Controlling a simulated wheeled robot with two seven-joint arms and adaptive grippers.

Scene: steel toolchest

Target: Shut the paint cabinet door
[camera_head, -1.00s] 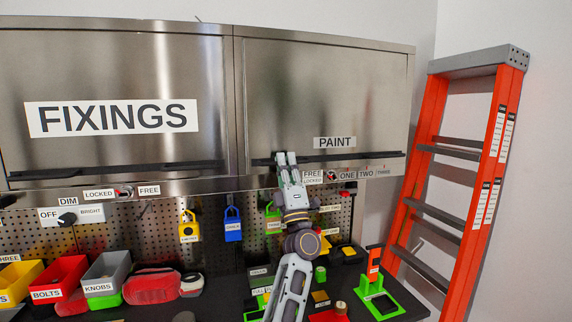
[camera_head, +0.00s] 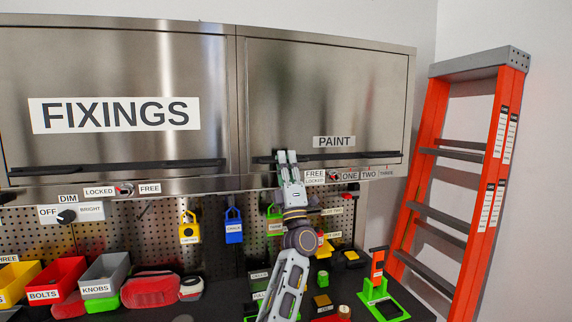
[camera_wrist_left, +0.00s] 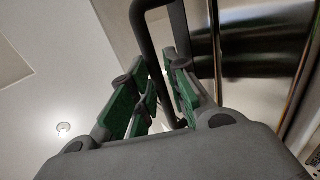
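The paint cabinet door (camera_head: 325,90) is a brushed steel panel at the upper middle of the head view, labelled PAINT. It hangs down and looks level with the fixings door beside it; any small gap cannot be made out. Its long black handle (camera_head: 350,156) runs along the lower edge. My left gripper (camera_head: 287,156) is at the left end of this handle. In the left wrist view, its green-padded fingers (camera_wrist_left: 160,75) stand on either side of part of a dark handle loop (camera_wrist_left: 144,32). Whether they grip it is unclear. My right gripper is out of view.
The fixings door (camera_head: 120,80) is on the left. Under the paint door are a FREE/LOCKED switch (camera_head: 333,176) and a ONE/TWO/THREE selector. Padlocks hang on the pegboard, with bins (camera_head: 105,272) below. An orange ladder (camera_head: 480,170) stands right.

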